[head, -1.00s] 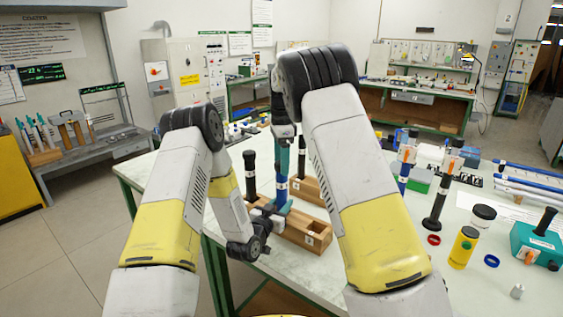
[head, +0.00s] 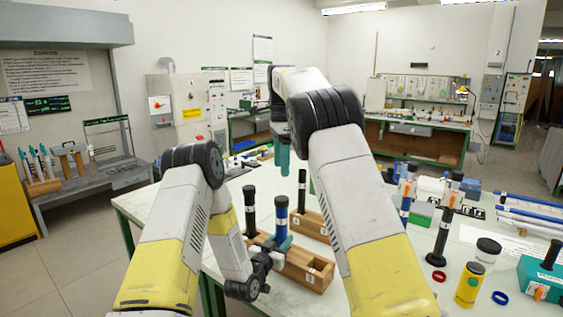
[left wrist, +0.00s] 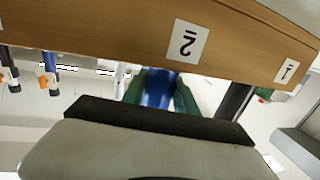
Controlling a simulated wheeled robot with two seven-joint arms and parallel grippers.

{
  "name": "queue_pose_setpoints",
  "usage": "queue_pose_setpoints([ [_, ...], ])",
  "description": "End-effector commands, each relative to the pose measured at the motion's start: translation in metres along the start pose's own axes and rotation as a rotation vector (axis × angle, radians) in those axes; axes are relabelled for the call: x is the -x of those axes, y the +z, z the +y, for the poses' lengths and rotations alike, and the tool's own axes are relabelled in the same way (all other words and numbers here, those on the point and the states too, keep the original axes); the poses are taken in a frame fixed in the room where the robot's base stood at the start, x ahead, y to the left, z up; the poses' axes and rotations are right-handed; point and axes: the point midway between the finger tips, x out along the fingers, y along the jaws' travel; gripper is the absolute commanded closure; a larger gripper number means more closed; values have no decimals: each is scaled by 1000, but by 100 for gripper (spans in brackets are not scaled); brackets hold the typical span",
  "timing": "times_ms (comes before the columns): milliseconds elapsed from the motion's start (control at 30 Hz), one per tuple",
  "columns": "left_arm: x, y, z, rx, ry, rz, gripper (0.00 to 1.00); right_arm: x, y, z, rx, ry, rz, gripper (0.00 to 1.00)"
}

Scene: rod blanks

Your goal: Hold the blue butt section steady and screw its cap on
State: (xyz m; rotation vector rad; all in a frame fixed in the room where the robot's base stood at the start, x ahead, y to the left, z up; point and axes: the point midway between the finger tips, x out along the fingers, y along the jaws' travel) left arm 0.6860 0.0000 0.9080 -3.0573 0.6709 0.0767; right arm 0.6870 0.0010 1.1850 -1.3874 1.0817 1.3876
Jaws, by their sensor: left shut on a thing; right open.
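The blue butt section (head: 282,226) stands upright at the wooden block (head: 308,272). A black cap-like end (head: 282,202) sits on its top; how tightly it is seated cannot be told. My left gripper (head: 283,243) is low at the block, shut around the blue section. In the left wrist view the section (left wrist: 158,88) shows between the green fingers (left wrist: 160,95), partly hidden by the gripper body. My right gripper (head: 284,155) is open and empty, pointing down above the section and clear of it.
A black rod (head: 250,212) stands left of the section and another (head: 301,190) stands behind. To the right stand a dark post (head: 441,235), a yellow jar (head: 470,285), a black-lidded jar (head: 487,252) and a teal box (head: 543,278). The bench front left is clear.

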Motion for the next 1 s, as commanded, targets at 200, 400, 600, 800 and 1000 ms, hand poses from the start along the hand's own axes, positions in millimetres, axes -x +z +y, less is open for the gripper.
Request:
queue_pose_setpoints([
  [200, 0, 0, 0, 0, 0, 0, 100, 6, 0, 0, 0, 1, 0, 33],
  [400, 0, 0, 0, 0, 0, 0, 57, 6, 0, 0, 0, 1, 0, 33],
  [600, 0, 0, 0, 0, 0, 0, 40, 6, 0, 0, 0, 1, 0, 33],
  [800, 1, 0, 0, 0, 0, 0, 40, 6, 0, 0, 0, 1, 0, 33],
  [1000, 24, 1, -1, 0, -3, -3, 40, 6, 0, 0, 0, 1, 0, 33],
])
